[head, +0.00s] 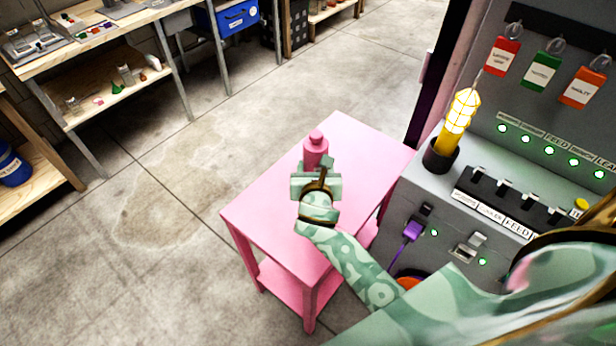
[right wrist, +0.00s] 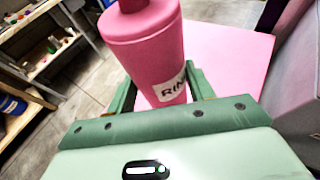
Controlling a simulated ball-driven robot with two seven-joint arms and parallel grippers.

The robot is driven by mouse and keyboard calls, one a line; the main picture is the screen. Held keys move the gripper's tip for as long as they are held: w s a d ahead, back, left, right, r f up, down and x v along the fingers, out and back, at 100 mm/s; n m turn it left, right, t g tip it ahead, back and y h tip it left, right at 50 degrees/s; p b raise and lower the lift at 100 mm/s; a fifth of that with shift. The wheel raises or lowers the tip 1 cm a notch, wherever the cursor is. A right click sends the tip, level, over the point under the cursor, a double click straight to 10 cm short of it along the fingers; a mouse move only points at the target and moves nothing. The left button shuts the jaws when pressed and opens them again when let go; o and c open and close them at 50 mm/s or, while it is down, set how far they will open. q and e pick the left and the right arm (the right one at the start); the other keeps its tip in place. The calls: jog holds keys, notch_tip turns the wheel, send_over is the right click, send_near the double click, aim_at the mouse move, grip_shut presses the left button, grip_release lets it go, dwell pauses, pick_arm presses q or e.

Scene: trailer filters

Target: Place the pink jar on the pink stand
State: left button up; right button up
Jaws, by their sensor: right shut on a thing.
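The pink jar (head: 315,151) is upright at the pink stand (head: 262,209), over its top. In the right wrist view the jar (right wrist: 147,48) shows a white label with dark letters, partly hidden. My right gripper (head: 316,172) is shut on the jar, with its fingers on either side of the lower body in the right wrist view (right wrist: 160,88). The pink top (right wrist: 232,57) shows behind the jar there. The jar's base is hidden by my gripper, so I cannot tell whether it touches the top. My left gripper is not in view.
A grey control panel (head: 420,205) with switches and a yellow caged lamp (head: 458,118) stands close on the right. Shelves with small items (head: 95,93) and a blue bin (head: 232,18) are at the upper left. The concrete floor (head: 150,210) on the left is clear.

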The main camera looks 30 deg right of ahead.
jog(key=w+f+b, duration=0.2)
jog(key=f, duration=0.1)
jog(key=w+f+b, duration=0.2)
jog(key=f, duration=0.1)
jog(key=w+d+f+b, duration=0.1)
jog(key=w+f+b, duration=0.1)
jog(key=f, duration=0.2)
jog(key=shift+b, duration=0.3)
jog(key=shift+r, duration=0.25)
jog(key=shift+f, duration=0.2)
jog(key=o, duration=1)
jog(key=shift+r, duration=0.15)
